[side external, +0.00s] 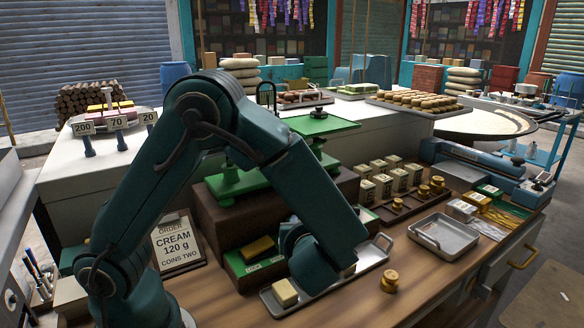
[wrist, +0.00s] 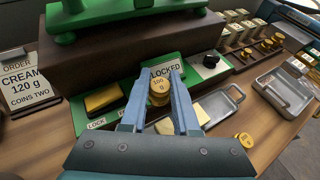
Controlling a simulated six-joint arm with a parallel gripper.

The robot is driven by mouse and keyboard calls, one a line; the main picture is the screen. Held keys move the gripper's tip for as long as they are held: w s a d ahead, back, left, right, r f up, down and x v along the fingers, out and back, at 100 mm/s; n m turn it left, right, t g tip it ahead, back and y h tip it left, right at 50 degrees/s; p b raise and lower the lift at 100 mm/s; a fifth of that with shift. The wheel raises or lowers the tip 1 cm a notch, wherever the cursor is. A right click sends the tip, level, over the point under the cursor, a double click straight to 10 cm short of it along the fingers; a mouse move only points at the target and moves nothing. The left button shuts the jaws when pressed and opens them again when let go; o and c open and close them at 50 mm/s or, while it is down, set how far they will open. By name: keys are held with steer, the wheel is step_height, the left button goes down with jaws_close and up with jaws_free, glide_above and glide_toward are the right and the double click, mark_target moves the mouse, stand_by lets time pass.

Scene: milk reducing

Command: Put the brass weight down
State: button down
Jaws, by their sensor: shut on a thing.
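My gripper (wrist: 159,82) is shut on a brass weight (wrist: 158,96) marked 100 g, held upright between its two blue fingers in the wrist view. Behind the weight is a green panel with a LOCKED sign (wrist: 165,69); I cannot tell whether the weight touches anything below. In the side view my arm hides the fingertips and the held weight. Another brass weight (side external: 390,281) stands on the wooden counter right of the metal tray (side external: 372,262); it also shows in the wrist view (wrist: 243,140).
A pale block (side external: 285,292) lies on the metal tray. The green scale (side external: 240,180) stands on a brown box behind. An order sign (side external: 177,240) stands left. An empty tray (side external: 443,233), several small weights (side external: 437,184) and boxes are to the right. Bare counter lies at front right.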

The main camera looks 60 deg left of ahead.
steer(key=d+m+t, duration=0.1)
steer(key=w+d+f+m+h, duration=0.1)
steer(key=w+d+t, duration=0.1)
steer(key=shift+w+d+f+m+t+h, duration=0.15)
steer(key=shift+d+f+m+t+h, duration=0.15)
steer(key=shift+d+f+m+h, duration=0.1)
steer(key=w+a+r+m+t+h, duration=0.2)
steer(key=w+a+r+m+h, duration=0.15)
steer(key=w+r, duration=0.85)
step_height(320, 180, up, 13)
steer(key=n+g+y, duration=0.1)
steer(key=n+y, duration=0.2)
glide_above(315, 127)
steer(key=shift+m, duration=0.25)
steer(key=shift+d+f, duration=0.1)
steer(key=shift+f, duration=4.6)
